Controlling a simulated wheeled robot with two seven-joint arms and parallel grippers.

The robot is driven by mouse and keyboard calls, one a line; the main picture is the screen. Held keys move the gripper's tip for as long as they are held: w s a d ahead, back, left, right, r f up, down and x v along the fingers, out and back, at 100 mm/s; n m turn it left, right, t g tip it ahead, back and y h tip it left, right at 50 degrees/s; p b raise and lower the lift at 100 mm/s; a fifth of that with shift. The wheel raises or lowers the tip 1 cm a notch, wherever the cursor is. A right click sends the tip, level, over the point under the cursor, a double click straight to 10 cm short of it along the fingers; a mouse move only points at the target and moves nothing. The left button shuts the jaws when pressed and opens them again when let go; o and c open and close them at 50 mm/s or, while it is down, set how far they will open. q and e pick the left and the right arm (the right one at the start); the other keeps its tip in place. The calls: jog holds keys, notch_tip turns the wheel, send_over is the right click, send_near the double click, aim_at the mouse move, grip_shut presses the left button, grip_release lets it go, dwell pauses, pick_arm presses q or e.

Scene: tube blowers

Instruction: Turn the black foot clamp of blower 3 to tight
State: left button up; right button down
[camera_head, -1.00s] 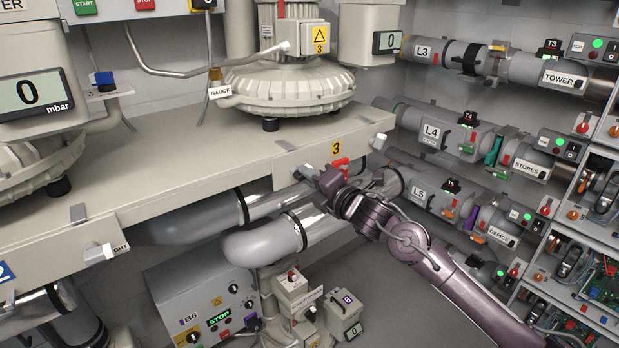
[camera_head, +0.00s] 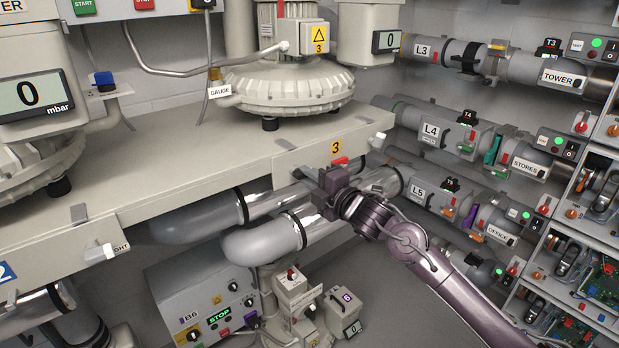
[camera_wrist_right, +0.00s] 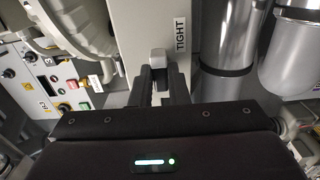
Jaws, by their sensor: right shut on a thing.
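The front panel marked 3 (camera_head: 335,146) is below blower 3 (camera_head: 285,92) in the head view. In the right wrist view, the two dark fingers of my right gripper (camera_wrist_right: 158,84) are shut on a small clamp handle, whose tip (camera_wrist_right: 157,57) looks grey. A TIGHT label (camera_wrist_right: 181,36) is just right of the tip. The fingers hide most of the handle, and its black colour does not show. My left gripper is out of view.
Grey pipes (camera_head: 268,240) run under the shelf close to my gripper. A control box (camera_head: 205,305) stands below. Labelled pipes and a rack fill the right side.

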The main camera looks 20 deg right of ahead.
jog(key=c, duration=1.4)
grip_release()
jog(key=shift+s, duration=0.1)
jog(key=b+v, duration=0.2)
jog(key=v, duration=0.5)
jog(key=shift+s+d+b, duration=0.15)
jog(key=shift+s+b, duration=0.15)
